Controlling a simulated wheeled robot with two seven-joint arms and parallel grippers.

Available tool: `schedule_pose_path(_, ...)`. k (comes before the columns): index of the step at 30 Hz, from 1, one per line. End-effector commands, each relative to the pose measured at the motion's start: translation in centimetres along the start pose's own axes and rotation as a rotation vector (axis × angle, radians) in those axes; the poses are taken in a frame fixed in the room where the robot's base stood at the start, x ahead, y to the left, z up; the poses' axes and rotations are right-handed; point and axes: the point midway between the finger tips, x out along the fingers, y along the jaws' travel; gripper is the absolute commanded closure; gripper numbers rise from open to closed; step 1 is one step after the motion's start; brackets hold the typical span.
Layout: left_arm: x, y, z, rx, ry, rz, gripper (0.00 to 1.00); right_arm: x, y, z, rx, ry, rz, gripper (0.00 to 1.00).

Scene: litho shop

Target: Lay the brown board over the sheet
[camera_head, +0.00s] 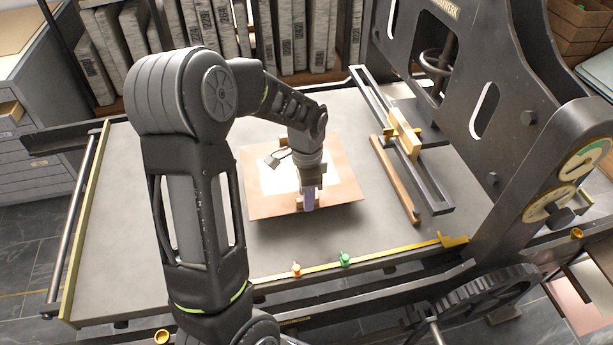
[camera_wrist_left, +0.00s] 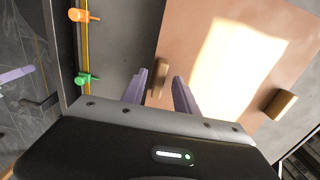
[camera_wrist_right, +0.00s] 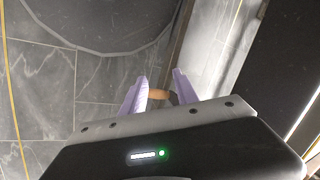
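The brown board (camera_head: 342,185) lies over the middle of the grey press bed, with a wooden block on its near edge and another at its far edge. A bright patch shows on its face. I cannot make out a separate sheet. My left gripper (camera_head: 308,202) is at the board's near edge. In the left wrist view, my left gripper (camera_wrist_left: 158,88) has its fingers apart, one on each side of the near wooden block (camera_wrist_left: 160,78), with gaps showing. My right gripper (camera_wrist_right: 158,88) is open over the floor and out of the head view.
The grey bed (camera_head: 200,240) is clear around the board. Orange (camera_head: 297,268) and green (camera_head: 345,259) pegs stand on its near brass edge. A wooden bar (camera_head: 395,180) and the dark press frame (camera_head: 480,90) are to the right. Stone slabs (camera_head: 295,40) stand behind.

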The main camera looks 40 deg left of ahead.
Motion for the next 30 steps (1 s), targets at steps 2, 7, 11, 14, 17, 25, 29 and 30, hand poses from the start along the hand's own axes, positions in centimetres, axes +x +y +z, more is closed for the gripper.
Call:
schedule_pose_path(2, -1.0, -0.1, -0.1, 0.000, 0.003, -0.003, 0.64, 0.2, 0.1, 0.0, 0.000, 0.000, 0.000, 0.64)
schedule_pose_path(7, -4.2, -0.1, -0.1, 0.001, 0.005, -0.005, 0.64, 0.5, 0.2, 0.0, 0.000, 0.000, 0.000, 0.64)
schedule_pose_path(11, -7.0, -0.1, -0.1, 0.000, 0.004, -0.005, 0.64, 0.7, 0.3, 0.0, 0.000, 0.000, 0.000, 0.64)
schedule_pose_path(14, -8.9, -0.1, -0.1, 0.000, 0.003, -0.004, 0.64, 0.8, 0.3, 0.0, 0.000, 0.000, 0.000, 0.64)
schedule_pose_path(17, -10.3, 0.0, -0.1, 0.001, 0.003, -0.002, 0.64, 0.9, 0.3, 0.0, 0.000, 0.000, 0.000, 0.64)
schedule_pose_path(25, -11.4, 0.0, 0.0, 0.001, 0.000, 0.000, 0.64, 0.9, 0.3, 0.0, 0.000, 0.000, 0.000, 0.64)
schedule_pose_path(29, -11.4, 0.0, 0.0, 0.000, 0.000, 0.000, 0.64, 0.9, 0.3, 0.0, 0.000, 0.000, 0.000, 0.64)
schedule_pose_path(30, -11.4, 0.0, 0.0, 0.000, 0.000, 0.000, 0.64, 0.9, 0.3, 0.0, 0.000, 0.000, 0.000, 0.64)
